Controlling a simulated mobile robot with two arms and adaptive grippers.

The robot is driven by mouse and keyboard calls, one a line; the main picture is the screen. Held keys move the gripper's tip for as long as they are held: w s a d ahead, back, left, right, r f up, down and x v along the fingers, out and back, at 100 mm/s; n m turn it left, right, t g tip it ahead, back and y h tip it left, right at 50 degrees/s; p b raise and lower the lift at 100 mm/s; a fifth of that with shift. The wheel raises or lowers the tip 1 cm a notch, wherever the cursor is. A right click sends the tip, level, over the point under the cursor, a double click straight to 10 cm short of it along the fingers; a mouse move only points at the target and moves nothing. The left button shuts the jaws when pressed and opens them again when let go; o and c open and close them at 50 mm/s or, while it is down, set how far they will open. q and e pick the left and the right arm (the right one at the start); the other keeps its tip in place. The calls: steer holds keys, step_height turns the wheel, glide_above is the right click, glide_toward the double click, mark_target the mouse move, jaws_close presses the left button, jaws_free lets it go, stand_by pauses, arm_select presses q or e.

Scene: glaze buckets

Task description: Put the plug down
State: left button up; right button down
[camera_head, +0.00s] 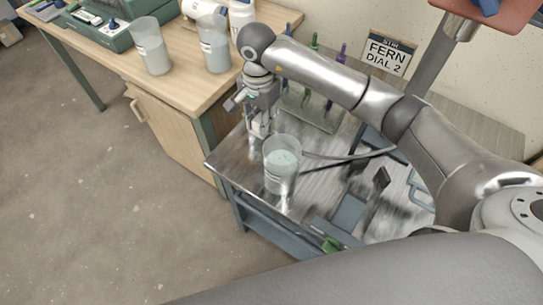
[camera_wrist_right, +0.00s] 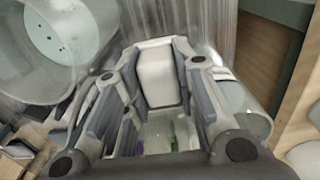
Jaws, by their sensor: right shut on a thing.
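My right gripper (camera_head: 260,105) points down over the back left part of the grey metal table (camera_head: 235,160). It is shut on a pale, white block-like plug (camera_wrist_right: 160,75), which shows between the fingers in the wrist view. In the head view the plug (camera_head: 258,128) is small and just behind a clear bucket of pale teal glaze (camera_head: 282,172). I cannot tell whether the plug touches the tabletop. My left gripper is not in view.
The glaze bucket stands close in front of the gripper. A rack with coloured tools (camera_head: 312,105) stands behind. A wooden bench (camera_head: 105,60) at left holds two more buckets (camera_head: 151,50). A blue-grey device (camera_head: 345,215) lies at the table's front right.

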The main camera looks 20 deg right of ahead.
step_height(320, 180, down, 6)
steer(key=shift+f+p, duration=0.1)
steer(key=shift+p, duration=0.3)
steer(key=shift+f, duration=0.6)
step_height(320, 180, down, 3)
steer(key=shift+f, duration=0.1)
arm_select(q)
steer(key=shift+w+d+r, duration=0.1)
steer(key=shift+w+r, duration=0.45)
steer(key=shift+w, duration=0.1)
arm_select(e)
steer(key=shift+w+f, duration=0.1)
steer(key=shift+f, duration=0.15)
steer(key=c, duration=1.2)
jaws_free()
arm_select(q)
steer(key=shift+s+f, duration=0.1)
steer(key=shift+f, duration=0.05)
arm_select(e)
steer(key=shift+o, duration=0.2)
